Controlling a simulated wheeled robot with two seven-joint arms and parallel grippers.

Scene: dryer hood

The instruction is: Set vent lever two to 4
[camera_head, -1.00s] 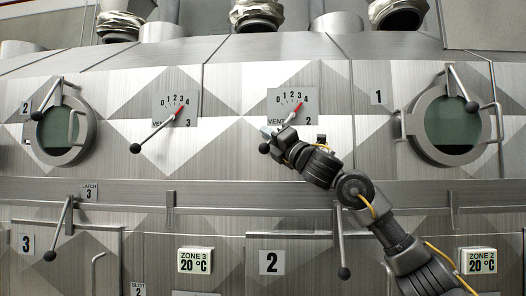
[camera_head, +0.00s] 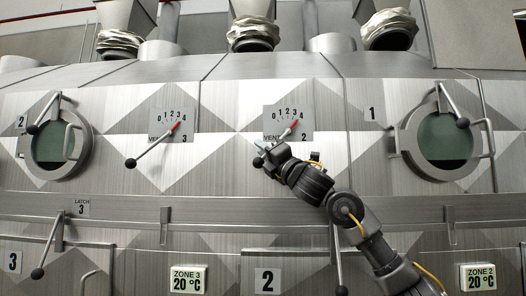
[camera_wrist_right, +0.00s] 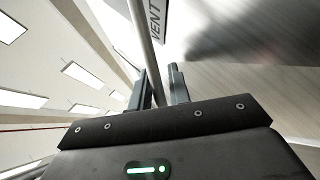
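The vent 2 scale plate (camera_head: 289,116) is in the upper middle of the head view, marked 0 to 4. The red tip (camera_head: 295,122) of its lever is just below the 4. The lever slants down left to a dark ball knob (camera_head: 258,162). My right gripper (camera_head: 262,148) is at the lever's lower part beside the knob and hides some of the rod. In the right wrist view, the rod (camera_wrist_right: 146,45) runs between the two fingers (camera_wrist_right: 160,85), with a gap showing on its right side. My left gripper is not in view.
The vent 3 lever (camera_head: 156,146) is to the left, its red tip also near 4. Round windows (camera_head: 446,138) with handles flank the panel. A rail (camera_head: 110,201) and latch levers (camera_head: 49,244) are below. The panel between the two vent levers is clear.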

